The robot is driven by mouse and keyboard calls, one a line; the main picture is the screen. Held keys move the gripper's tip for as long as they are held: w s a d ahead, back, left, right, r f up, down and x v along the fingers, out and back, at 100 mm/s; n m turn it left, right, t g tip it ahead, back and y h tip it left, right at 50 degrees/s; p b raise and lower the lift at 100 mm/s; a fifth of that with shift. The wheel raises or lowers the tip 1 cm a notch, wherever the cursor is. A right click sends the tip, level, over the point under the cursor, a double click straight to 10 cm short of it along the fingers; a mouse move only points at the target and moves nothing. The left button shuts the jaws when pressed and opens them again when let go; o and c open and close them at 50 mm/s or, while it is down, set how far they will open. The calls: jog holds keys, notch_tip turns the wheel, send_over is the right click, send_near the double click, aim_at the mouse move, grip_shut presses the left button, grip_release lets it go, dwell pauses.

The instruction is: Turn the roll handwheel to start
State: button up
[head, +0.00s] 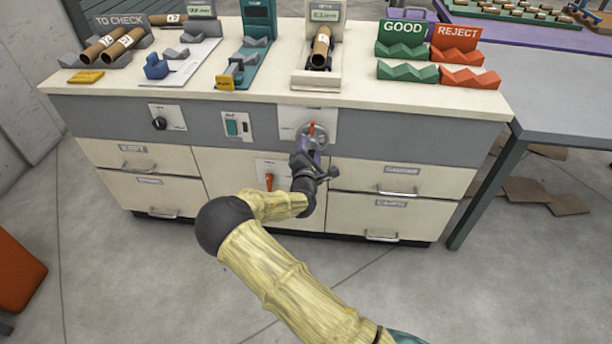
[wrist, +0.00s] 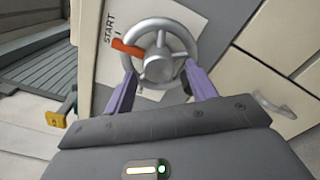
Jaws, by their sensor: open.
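The roll handwheel (wrist: 159,60) is a grey spoked wheel with a round hub on a white plate. It also shows on the bench front in the head view (head: 322,134). Its orange pointer (wrist: 127,48) extends left past the rim in the wrist view, close to the START lettering (wrist: 110,28). My gripper (wrist: 160,73) has two purple fingers spread apart at opposite sides of the wheel's near part. I cannot tell whether they touch the rim. In the head view my gripper (head: 311,154) is just in front of the wheel and hides its lower part.
The same bench front has a black knob (head: 159,123), a switch panel (head: 236,126), a red-handled control (head: 269,180) and drawers with handles. The benchtop carries cardboard tubes (head: 320,48), gauges, and green and red racks. Open floor lies to the left.

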jog(key=s+p, duration=0.1)
jog(key=s, duration=1.5)
jog(key=shift+a, duration=0.25)
jog(key=shift+d, duration=0.1)
jog(key=s+d+f+m+g+h, duration=0.1)
jog(key=s+d+f+m+g, duration=0.1)
jog(key=d+m+g, duration=0.4)
jog(key=s+d+f+m+g+h, duration=0.2)
jog(key=d+m+g, duration=0.2)
jog(key=d+m, duration=0.3)
jog(key=s+d+r+m+g+y, duration=0.2)
jog(key=s+d+r+m+g, duration=0.15)
jog(key=s+r+m, duration=0.35)
jog(key=s+d+r+m+g+y, duration=0.2)
jog(key=s+d+r+m, duration=0.25)
jog(key=s+r, duration=0.35)
jog(key=w+p+v, duration=0.2)
jog(key=p+v, duration=0.9)
jog(key=p, duration=0.1)
jog(key=w+r+p+v, duration=0.1)
jog(key=w+p+v, duration=0.1)
jog(key=p+v, duration=1)
jog(key=shift+a, duration=0.45)
